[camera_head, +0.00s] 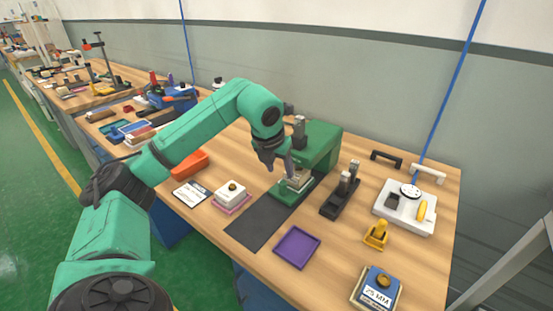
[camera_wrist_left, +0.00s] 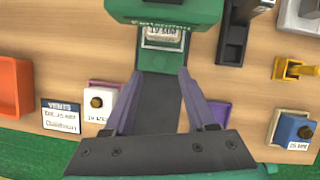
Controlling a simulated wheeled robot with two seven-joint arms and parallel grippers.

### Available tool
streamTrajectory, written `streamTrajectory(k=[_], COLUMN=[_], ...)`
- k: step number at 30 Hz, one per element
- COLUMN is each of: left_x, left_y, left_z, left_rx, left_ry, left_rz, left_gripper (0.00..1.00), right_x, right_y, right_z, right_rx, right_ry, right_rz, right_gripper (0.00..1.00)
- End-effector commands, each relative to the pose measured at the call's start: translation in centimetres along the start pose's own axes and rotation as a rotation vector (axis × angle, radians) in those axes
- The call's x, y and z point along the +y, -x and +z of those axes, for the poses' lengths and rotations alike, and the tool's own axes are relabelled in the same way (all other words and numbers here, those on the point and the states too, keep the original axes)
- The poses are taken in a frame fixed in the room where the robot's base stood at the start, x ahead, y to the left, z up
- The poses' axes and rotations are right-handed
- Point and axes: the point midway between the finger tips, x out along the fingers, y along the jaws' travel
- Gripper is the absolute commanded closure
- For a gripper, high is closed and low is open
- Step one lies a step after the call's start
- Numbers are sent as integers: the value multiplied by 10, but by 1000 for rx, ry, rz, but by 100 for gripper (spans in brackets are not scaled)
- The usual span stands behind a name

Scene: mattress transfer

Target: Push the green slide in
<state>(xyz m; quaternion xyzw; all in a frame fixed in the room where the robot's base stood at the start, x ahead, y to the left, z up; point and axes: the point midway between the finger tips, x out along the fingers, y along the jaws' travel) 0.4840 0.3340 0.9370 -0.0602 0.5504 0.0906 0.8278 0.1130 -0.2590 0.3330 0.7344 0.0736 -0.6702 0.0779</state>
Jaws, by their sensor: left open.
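The green slide (camera_head: 281,196) sticks out at the front foot of a green machine (camera_head: 320,146) and carries a pale block (camera_head: 297,179). In the left wrist view the slide (camera_wrist_left: 160,63) shows at the top, with the labelled block (camera_wrist_left: 161,34) on it, partly under the machine's front (camera_wrist_left: 163,10). My left gripper (camera_head: 281,168) is just in front of the machine, over the slide. My right gripper is in neither view.
A dark mat (camera_head: 254,222) lies before the slide. A white block (camera_head: 231,192) and orange tray (camera_head: 188,163) are left. A purple tray (camera_head: 297,247), black stand (camera_head: 340,194), yellow piece (camera_head: 376,236), blue block (camera_head: 376,287) and white device (camera_head: 407,211) are right.

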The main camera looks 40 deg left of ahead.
Motion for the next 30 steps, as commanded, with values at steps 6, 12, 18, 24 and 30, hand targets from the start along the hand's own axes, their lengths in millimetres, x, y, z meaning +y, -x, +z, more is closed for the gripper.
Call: streamTrajectory(k=[6, 12, 18, 24, 30], left_x=[0, 0, 0, 0, 0], left_y=[51, 61, 60, 60, 87], left_z=[1, 0, 0, 0, 12], left_rx=[-3, 0, 0, 0, 0], left_ry=[1, 1, 1, 0, 1], left_rz=[-2, 0, -1, -1, -1], left_gripper=[43, 43, 43, 43, 43], right_x=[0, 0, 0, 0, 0], right_y=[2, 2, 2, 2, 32], right_z=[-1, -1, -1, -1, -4], right_rx=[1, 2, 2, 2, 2], right_ry=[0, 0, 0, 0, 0], right_rz=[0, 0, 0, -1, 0], right_gripper=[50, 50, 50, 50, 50])
